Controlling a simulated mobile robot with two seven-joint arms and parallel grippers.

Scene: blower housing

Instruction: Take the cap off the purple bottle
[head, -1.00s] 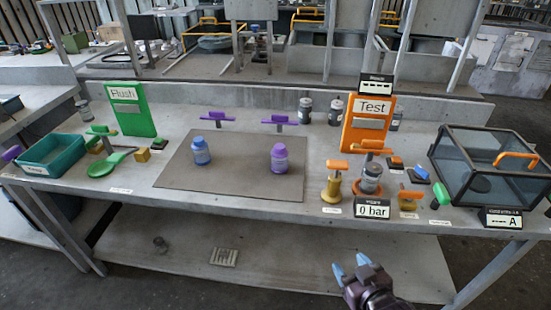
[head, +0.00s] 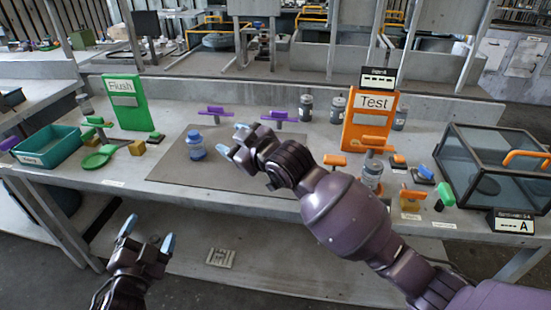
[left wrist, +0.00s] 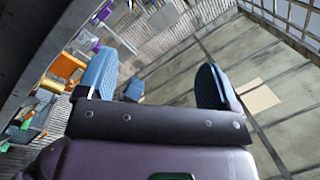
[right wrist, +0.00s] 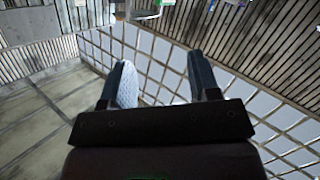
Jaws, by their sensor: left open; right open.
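The purple bottle is not visible in any view now; my right forearm and gripper cover that side of the grey-brown mat (head: 185,175) in the head view. My right gripper (head: 233,141) is open, its blue fingertips pointing left over the mat, with nothing seen between them. A blue-capped bottle (head: 196,149) stands upright on the mat, left of the right gripper. My left gripper (head: 148,234) is open and empty in front of the table's front edge, fingers pointing up. The wrist views show both pairs of fingers spread and no purple bottle.
Purple-handled fixtures (head: 216,112) stand behind the mat. An orange Test panel (head: 369,130), a grey jar (head: 372,178) and a glass-sided box (head: 490,175) are at right. The mat's left part is clear.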

